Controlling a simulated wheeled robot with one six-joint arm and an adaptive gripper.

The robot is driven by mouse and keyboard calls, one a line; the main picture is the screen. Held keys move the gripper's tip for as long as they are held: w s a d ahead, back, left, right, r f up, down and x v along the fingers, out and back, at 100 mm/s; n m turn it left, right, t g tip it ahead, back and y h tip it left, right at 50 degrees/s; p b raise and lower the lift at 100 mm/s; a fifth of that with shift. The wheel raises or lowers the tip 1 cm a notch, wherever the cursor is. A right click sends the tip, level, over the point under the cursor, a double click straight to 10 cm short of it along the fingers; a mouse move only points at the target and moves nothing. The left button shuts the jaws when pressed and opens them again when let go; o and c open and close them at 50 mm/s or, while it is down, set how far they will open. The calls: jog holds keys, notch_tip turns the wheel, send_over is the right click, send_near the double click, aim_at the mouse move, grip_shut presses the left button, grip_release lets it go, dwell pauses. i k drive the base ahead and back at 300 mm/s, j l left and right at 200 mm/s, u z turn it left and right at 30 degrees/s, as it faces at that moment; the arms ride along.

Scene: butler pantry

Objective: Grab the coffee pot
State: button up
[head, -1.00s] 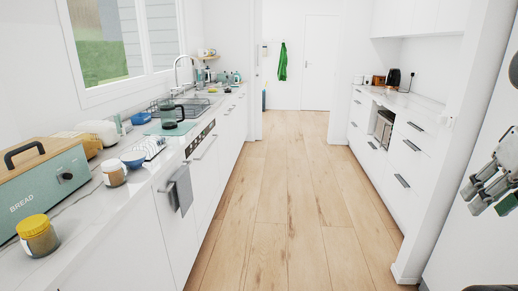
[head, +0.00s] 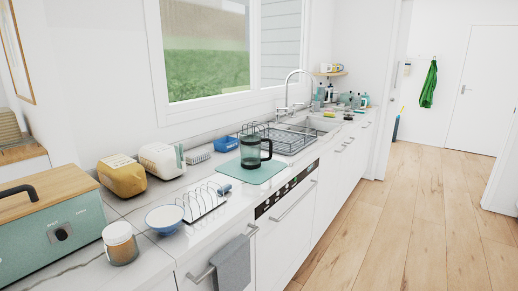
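The coffee pot (head: 251,151), a clear press-style pot with dark green parts and a black handle on its right, stands upright on a pale green mat (head: 248,171) on the left counter, short of the sink. Nothing covers it in the head view. My gripper is not in the head view now.
A wire rack (head: 204,204), white-blue bowl (head: 164,218), jar (head: 120,243) and bread box (head: 50,240) stand on the nearer counter. A blue tub (head: 226,144) and dish rack (head: 282,139) are behind the pot. A grey towel (head: 231,264) hangs in front. The floor (head: 400,200) is clear at right.

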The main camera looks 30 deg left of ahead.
aim_at(250, 141)
jog(key=i+u, duration=0.45)
jog(key=i+l+u, duration=0.35)
jog(key=i+u, duration=0.15)
jog(key=i+l+u, duration=0.15)
jog(key=i+u, duration=0.35)
jog(key=i+l+u, duration=0.2)
jog(key=u, duration=0.25)
jog(key=i+l+u, duration=0.3)
jog(key=l+u, duration=0.2)
jog(key=i+l+u, duration=0.2)
jog(key=l+u, duration=0.25)
